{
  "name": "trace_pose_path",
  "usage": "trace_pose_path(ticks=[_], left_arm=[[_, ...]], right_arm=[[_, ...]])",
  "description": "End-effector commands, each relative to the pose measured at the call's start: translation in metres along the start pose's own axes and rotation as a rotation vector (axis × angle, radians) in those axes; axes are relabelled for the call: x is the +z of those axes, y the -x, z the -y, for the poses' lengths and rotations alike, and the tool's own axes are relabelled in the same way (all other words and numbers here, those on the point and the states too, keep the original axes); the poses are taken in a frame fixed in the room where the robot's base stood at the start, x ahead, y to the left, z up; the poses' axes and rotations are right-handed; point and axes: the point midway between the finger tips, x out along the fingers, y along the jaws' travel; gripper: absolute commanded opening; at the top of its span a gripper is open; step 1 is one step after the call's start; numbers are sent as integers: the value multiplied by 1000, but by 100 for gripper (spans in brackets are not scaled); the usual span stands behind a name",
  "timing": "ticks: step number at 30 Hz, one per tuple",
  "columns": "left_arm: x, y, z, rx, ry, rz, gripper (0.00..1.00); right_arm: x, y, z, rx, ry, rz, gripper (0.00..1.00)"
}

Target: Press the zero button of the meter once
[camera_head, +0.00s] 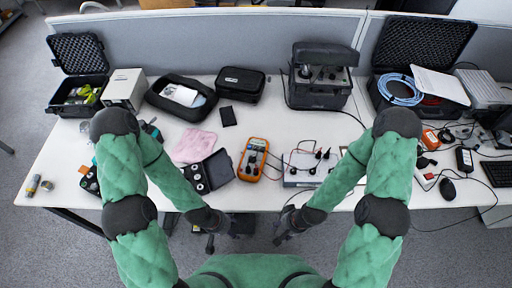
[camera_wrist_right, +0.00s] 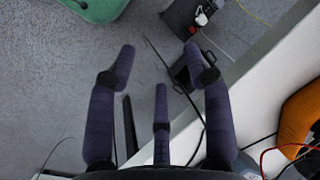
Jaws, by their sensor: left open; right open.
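The orange meter (camera_head: 253,160) lies on the white table near its front edge, with dark plugs and leads on it. Its zero button is too small to make out. In the right wrist view an orange part of it (camera_wrist_right: 300,115) shows at the right edge. My left gripper (camera_head: 222,239) is open and empty in front of the table edge, left of the meter. My right gripper (camera_head: 283,231) is open and empty in front of the edge, right of the meter. Its spread fingers show over the floor in the right wrist view (camera_wrist_right: 158,62). Neither gripper touches the meter.
A white box with black plugs (camera_head: 298,180) stands right of the meter, with cables around it. An open black case (camera_head: 217,168) and a pink cloth (camera_head: 193,146) lie to its left. A black calibrator unit (camera_head: 321,76) stands behind. The table middle behind the meter is fairly clear.

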Motion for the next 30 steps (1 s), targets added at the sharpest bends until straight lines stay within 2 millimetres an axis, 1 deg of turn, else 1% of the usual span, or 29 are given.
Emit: trace_pose_path(ticks=[14,15,17,18,20,21,30], left_arm=[[0,0,0,0,0,0,59],[0,0,0,0,0,0,59],[0,0,0,0,0,0,59],[0,0,0,0,0,0,59],[0,0,0,0,0,0,59],[0,0,0,0,0,0,59],[0,0,0,0,0,0,59]], right_arm=[[0,0,0,0,0,0,51],[0,0,0,0,0,0,48],[0,0,0,0,0,0,31],[0,0,0,0,0,0,20],[0,0,0,0,0,0,3],[0,0,0,0,0,0,0],[0,0,0,0,0,0,0]])
